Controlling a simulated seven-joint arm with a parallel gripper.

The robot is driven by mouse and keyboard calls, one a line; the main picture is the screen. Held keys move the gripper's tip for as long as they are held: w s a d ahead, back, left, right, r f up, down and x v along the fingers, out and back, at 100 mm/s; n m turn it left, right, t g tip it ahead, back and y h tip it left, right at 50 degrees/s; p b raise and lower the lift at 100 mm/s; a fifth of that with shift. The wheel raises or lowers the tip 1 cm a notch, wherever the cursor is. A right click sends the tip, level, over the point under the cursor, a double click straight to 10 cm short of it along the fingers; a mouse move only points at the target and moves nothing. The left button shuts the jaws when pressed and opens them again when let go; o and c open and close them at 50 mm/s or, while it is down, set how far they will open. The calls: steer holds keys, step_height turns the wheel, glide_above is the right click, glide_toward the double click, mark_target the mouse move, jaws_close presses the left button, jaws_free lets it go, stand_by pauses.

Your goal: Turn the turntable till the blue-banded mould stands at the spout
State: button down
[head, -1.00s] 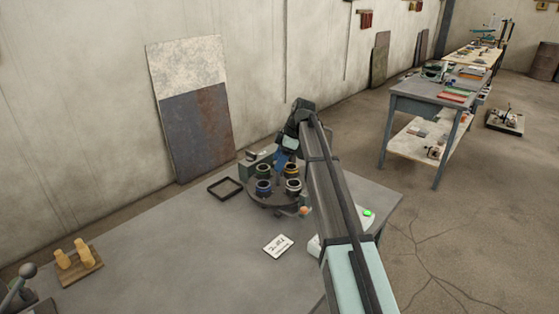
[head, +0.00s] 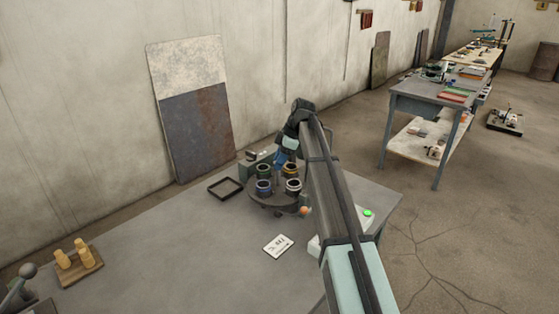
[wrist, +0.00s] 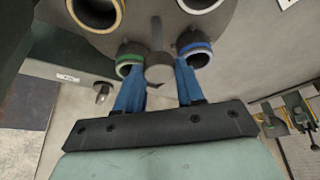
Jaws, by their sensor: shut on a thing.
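The dark round turntable (head: 272,204) stands on the grey table and carries moulds around a central post. The blue-banded mould (head: 263,187) is at its front left in the head view and right of the post in the wrist view (wrist: 195,52). The green-banded (head: 262,171), yellow-banded (head: 291,170) and white-banded (head: 293,186) moulds fill the other places. My gripper (wrist: 158,82) is shut on the post's grey round knob (wrist: 159,68), above the turntable. A small nozzle (wrist: 102,92), possibly the spout, is nearest the green-banded mould.
A small orange ball (head: 304,210) is at the turntable's right edge. A green button (head: 367,212) is farther right. The table's left middle is clear.

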steer(key=shift+w+n+g, duration=0.2)
steer(key=shift+n+g, duration=0.3)
steer(key=shift+n, duration=0.7)
steer(key=shift+s+n+g, duration=0.1)
steer(key=shift+n+g, duration=0.3)
steer(key=shift+n, duration=0.8)
steer(key=c, duration=0.7)
jaws_free()
steer(key=v, duration=1.2)
steer(key=shift+a, duration=0.15)
